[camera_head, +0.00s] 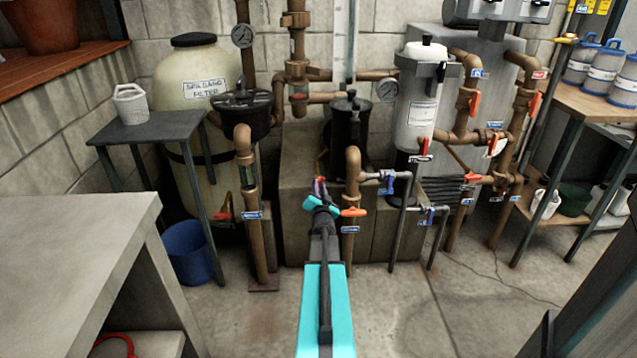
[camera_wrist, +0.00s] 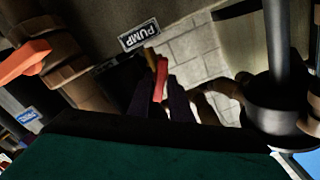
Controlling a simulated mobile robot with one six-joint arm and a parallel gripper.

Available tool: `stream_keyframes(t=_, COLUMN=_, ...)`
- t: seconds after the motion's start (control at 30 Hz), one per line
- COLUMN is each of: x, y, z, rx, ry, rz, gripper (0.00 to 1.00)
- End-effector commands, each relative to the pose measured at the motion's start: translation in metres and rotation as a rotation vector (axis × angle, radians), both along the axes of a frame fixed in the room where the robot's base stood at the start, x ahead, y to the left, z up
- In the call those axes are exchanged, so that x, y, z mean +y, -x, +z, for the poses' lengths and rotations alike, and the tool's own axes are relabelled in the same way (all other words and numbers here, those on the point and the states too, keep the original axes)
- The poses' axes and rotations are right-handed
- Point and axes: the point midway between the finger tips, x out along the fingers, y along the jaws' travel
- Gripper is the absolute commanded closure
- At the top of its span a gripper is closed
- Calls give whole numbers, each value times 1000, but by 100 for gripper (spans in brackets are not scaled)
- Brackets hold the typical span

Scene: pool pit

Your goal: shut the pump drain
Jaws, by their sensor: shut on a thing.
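My gripper (camera_head: 319,186) is in front of the concrete block at the base of the pump, with its teal wrist below it. In the wrist view the dark fingers of my gripper (camera_wrist: 162,98) are closed on a small red handle (camera_wrist: 161,78), which I take to be the pump drain handle. A yellowish part (camera_wrist: 150,59) shows just beyond the handle. Beside it is a white tag (camera_wrist: 138,35) reading PUMP. The drain's body is mostly hidden behind the fingers, and I cannot tell how far the handle is turned.
An orange lever (camera_head: 353,212) on a brown pipe is close to the right of my gripper. Blue-handled taps (camera_head: 386,184) are further right. A grey table (camera_head: 148,128) and a blue bucket (camera_head: 187,252) stand left. The floor in front is clear.

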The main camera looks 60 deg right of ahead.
Motion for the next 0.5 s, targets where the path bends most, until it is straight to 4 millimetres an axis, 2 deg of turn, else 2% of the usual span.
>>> stream_keyframes(t=0.5, x=-2, y=0, z=4, rx=-311, ry=-217, rz=-1, gripper=100)
